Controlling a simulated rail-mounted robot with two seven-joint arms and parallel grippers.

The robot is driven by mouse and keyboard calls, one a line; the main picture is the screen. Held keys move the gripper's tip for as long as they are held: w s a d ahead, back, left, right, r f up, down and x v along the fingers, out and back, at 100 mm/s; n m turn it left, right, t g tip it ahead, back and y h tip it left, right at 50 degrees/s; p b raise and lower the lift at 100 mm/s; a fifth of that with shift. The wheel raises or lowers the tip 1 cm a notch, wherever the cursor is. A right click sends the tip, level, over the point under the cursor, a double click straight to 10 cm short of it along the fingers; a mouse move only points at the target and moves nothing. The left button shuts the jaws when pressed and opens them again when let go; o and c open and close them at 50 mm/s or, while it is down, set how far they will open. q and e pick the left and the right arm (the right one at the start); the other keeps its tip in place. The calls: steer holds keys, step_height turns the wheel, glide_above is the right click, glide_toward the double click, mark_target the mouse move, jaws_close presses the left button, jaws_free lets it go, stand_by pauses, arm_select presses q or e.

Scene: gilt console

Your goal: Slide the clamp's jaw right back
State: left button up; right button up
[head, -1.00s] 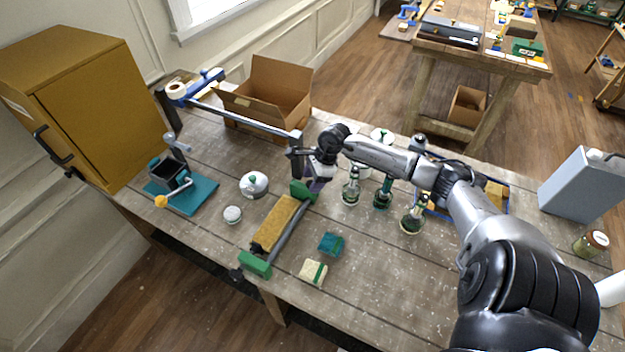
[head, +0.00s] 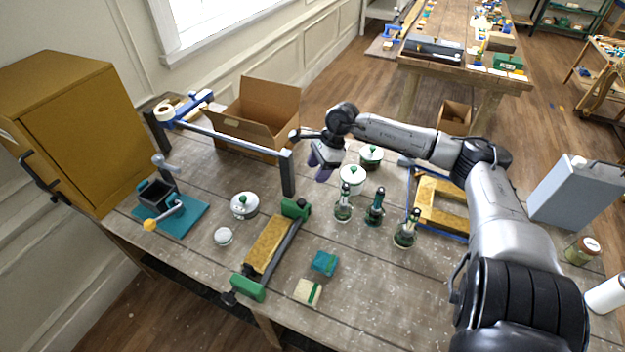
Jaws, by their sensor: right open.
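The clamp lies on the wooden bench: a dark bar (head: 273,256) with a green far jaw (head: 296,208) and a green near jaw (head: 247,288). A yellow-brown block (head: 268,243) lies along the bar between the jaws. The far jaw is at or very close to the block's far end; I cannot tell if they touch. My right gripper (head: 322,173) is open and empty, its purple-tipped fingers pointing down, above and beyond the far jaw, apart from it. My left gripper is not in view.
A rail on dark posts (head: 288,172) stands just behind the clamp. Green-topped bottles (head: 375,208) and lidded white jars (head: 352,180) stand to the right. A teal block (head: 325,263) and a cream block (head: 308,291) lie right of the clamp. A cardboard box (head: 250,120) stands behind.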

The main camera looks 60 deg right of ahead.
steer(key=shift+v, duration=0.85)
